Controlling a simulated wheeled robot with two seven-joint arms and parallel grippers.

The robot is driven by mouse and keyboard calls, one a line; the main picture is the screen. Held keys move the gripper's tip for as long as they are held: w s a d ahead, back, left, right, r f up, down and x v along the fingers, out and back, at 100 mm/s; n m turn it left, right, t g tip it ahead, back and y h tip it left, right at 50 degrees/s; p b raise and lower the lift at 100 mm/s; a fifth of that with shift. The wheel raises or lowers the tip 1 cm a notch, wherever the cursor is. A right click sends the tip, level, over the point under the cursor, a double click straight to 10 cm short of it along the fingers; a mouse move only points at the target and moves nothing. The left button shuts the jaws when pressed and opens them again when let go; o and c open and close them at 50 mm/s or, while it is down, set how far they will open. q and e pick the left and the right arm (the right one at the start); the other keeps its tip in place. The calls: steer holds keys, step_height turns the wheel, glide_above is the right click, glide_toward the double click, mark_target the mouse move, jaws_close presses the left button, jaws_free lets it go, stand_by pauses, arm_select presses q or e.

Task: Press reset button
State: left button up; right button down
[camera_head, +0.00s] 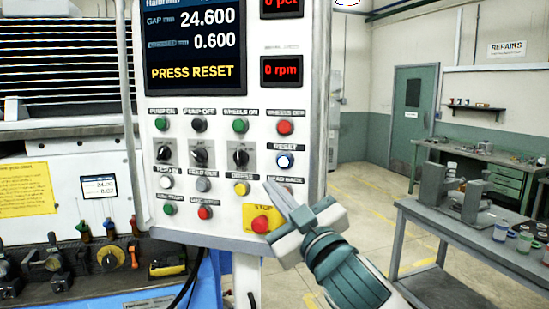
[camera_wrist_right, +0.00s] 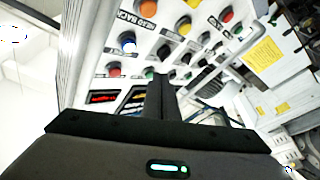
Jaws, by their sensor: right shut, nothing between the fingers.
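The reset button (camera_head: 284,161) is blue with a pale ring, under a "RESET" label on the right side of the control panel (camera_head: 222,190). It also shows in the right wrist view (camera_wrist_right: 127,42), at the upper left of the fingers. My right gripper (camera_head: 271,187) is shut and empty. In the head view its fingertips appear below and slightly left of the reset button, over the panel's lower right part. The right wrist view shows the closed fingers (camera_wrist_right: 160,80) pointing toward the panel. I cannot tell whether they touch it. My left gripper is not in view.
The panel screen (camera_head: 194,45) reads "PRESS RESET". Several other buttons and knobs surround the reset button, including a red stop button (camera_head: 261,224) on yellow beside my right gripper. A grey workbench (camera_head: 450,225) with mugs stands at right. Open floor lies behind.

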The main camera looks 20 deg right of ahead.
mark_target(284, 161)
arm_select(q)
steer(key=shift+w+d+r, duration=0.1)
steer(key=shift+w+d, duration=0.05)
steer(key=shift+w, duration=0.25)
arm_select(e)
steer(key=shift+s+a+r+y, duration=0.2)
steer(key=shift+s+r, duration=0.15)
steer(key=shift+r, duration=0.25)
steer(key=shift+s+a+r+y, duration=0.1)
steer(key=shift+s+r+y, duration=0.1)
steer(key=shift+s+r, duration=0.25)
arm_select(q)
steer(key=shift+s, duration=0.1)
arm_select(e)
steer(key=shift+w+r, duration=0.1)
steer(key=shift+r, duration=0.05)
steer(key=shift+w, duration=0.1)
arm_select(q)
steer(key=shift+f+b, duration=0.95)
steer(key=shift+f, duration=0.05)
arm_select(e)
steer(key=shift+w+d, duration=0.75)
steer(key=shift+w, duration=0.5)
steer(key=shift+w+d, duration=0.8)
steer(key=shift+w, duration=0.45)
steer(key=shift+w+d, duration=0.75)
steer(key=shift+w, duration=0.5)
